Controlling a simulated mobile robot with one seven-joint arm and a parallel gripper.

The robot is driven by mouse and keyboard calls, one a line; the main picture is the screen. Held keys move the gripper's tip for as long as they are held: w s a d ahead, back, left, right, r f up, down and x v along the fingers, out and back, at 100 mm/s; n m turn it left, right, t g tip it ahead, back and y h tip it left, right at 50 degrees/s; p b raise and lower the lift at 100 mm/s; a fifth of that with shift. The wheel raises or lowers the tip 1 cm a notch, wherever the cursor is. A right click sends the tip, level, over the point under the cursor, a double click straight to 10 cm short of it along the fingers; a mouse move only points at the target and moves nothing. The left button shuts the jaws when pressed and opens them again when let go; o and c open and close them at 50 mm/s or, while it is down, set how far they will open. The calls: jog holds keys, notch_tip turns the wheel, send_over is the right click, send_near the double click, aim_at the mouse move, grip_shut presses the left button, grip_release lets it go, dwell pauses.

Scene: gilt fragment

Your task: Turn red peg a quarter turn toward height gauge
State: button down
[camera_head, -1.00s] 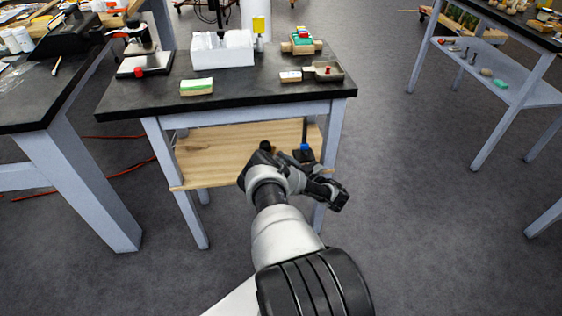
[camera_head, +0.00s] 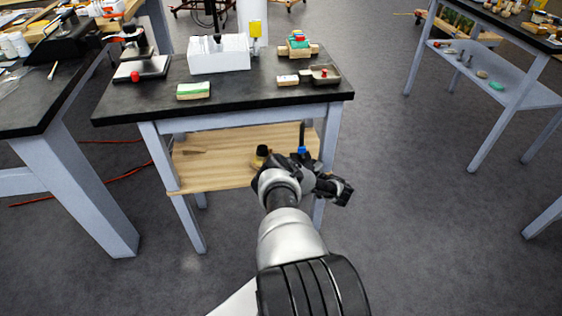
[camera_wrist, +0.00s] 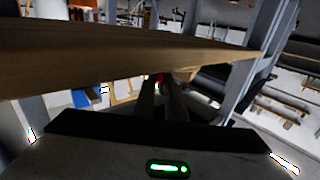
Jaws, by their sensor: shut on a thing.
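In the wrist view my gripper (camera_wrist: 162,92) is shut on a small red thing (camera_wrist: 160,78), which looks like the red peg. Only a bit of red shows between the dark fingers; its shape and turn cannot be told. A thin dark upright post with a blue part (camera_head: 302,150), which looks like the height gauge, stands at the right of the wooden lower shelf (camera_head: 215,170). Its base is hidden behind my arm. My fingers and the held peg cannot be made out in the head view.
The shelf edge (camera_wrist: 120,55) runs close in front of my gripper in the wrist view. A small dark-topped thing (camera_head: 262,151) stands on the shelf beside my arm. Above is the black tabletop (camera_head: 250,95) with a white box (camera_head: 218,56). Open floor lies right.

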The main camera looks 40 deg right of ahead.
jog(key=c, duration=2.1)
grip_release()
jog(key=shift+s+d+p, duration=0.55)
jog(key=shift+s+p, duration=0.6)
jog(key=shift+s, duration=1.7)
jog(key=shift+s+d+p, duration=0.6)
jog(key=shift+s+p, duration=0.5)
jog(key=shift+s, duration=1.75)
jog(key=shift+s+d+p, duration=0.55)
jog(key=shift+s+p, duration=0.6)
jog(key=shift+s, duration=1.7)
